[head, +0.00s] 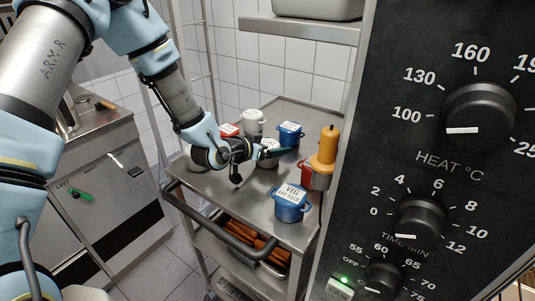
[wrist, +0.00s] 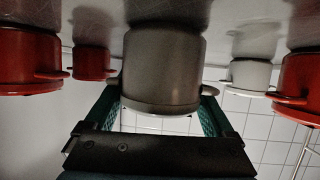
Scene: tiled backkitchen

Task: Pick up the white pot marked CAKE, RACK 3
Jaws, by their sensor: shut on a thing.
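A white pot (head: 267,159) stands on the steel trolley (head: 235,187), partly hidden by my gripper (head: 270,152). My gripper reaches in from the left, its dark green fingers around the pot. In the wrist view, the pot (wrist: 163,70) looks grey in shadow and sits between the two fingers, which are shut on it. Its lettering cannot be read in either view, so I cannot tell whether it says CAKE, RACK 3. I see no clear gap between pot and trolley.
A blue pot marked VEG (head: 291,205) stands at the trolley's front right. Another blue pot (head: 290,134) and a red pot (head: 230,130) stand farther back. An orange bottle-shaped thing (head: 327,147) stands at the right edge, beside the dark control panel (head: 440,180). A shelf (head: 300,29) overhangs the back.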

